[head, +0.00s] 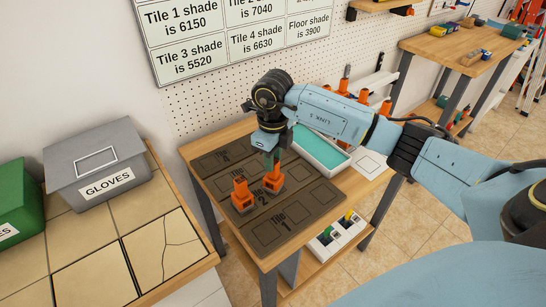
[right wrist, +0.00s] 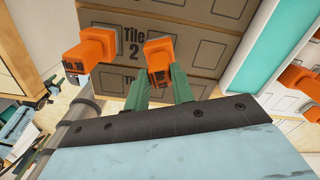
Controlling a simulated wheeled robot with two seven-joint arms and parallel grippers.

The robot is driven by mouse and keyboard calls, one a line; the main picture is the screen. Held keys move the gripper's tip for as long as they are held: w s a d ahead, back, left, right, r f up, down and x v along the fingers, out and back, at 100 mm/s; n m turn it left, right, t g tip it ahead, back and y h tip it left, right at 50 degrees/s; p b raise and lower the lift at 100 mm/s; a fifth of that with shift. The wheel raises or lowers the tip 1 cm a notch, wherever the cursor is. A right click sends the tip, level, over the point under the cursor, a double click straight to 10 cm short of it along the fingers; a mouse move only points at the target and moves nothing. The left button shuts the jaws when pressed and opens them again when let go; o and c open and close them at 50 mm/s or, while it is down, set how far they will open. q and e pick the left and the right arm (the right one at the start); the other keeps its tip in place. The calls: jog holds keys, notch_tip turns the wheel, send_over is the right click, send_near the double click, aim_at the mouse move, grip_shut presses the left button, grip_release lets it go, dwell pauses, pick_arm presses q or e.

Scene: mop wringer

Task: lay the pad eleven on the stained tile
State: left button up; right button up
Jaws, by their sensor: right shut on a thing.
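My right gripper (head: 272,160) points down over the dark tile board (head: 262,228). Its green fingers are closed on an orange pad holder (head: 273,182), which also shows in the right wrist view (right wrist: 159,60). A second orange pad holder (head: 241,195) stands just left of it on the board, near the Tile 2 row; the right wrist view shows it too (right wrist: 92,52). The board has rows of outlined squares, with Tile 1 and Tile 2 legible. No stain is discernible. My left gripper is not in view.
A turquoise-lined white tray (head: 320,150) stands behind the board. More orange holders (head: 362,92) stand beyond my right arm. A shade sign (head: 235,35) hangs on the wall. A grey gloves bin (head: 97,163) and a cracked tile (head: 160,245) are on the left counter.

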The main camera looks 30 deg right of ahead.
jog(key=o, duration=0.9)
jog(key=shift+f, duration=0.1)
notch_tip(320, 180, up, 12)
jog(key=shift+r+p, duration=0.2)
jog(key=shift+p, duration=0.15)
